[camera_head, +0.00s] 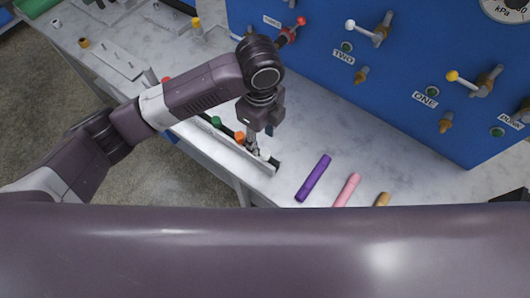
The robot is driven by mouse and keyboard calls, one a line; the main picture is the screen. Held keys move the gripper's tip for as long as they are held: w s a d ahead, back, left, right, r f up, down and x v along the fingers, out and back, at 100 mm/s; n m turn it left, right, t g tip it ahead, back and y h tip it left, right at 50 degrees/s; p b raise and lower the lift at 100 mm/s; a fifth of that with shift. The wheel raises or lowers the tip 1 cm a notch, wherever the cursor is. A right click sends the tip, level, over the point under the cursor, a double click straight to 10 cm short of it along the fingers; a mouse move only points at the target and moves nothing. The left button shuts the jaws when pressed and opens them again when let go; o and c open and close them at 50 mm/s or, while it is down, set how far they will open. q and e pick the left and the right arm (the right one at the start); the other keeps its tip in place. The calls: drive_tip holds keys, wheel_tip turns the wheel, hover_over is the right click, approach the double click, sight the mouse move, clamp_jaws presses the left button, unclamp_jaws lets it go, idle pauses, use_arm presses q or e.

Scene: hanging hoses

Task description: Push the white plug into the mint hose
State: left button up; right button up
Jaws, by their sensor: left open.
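A small white plug (265,154) stands in the long rack (235,166) at the front of the bench. My left gripper (254,151) points down right beside the plug, with its fingers open. From this view I cannot tell whether the fingers touch it or stand around it. I cannot make out a mint hose; my left arm and the broad body part across the bottom cover much of the bench. My right gripper does not show.
Green (216,121), orange (239,136) and red (166,80) plugs are along the rack. Purple (313,178), pink (347,189) and tan (382,199) pieces lie to the right. A blue panel (400,75) with levers and fittings rises behind.

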sight(265, 152)
use_arm(q)
drive_tip(key=f, duration=0.2)
drive_tip(key=f+p, duration=0.1)
drive_tip(key=f, duration=0.1)
drive_tip(key=f+p, duration=0.1)
drive_tip(key=f, duration=0.1)
drive_tip(key=shift+s+d+f, duration=0.1)
drive_tip(key=shift+d+f, duration=0.05)
drive_tip(key=shift+d, duration=0.25)
drive_tip(key=shift+f, duration=0.6)
drive_tip(key=c, duration=1.1)
drive_tip(key=shift+r, duration=0.1)
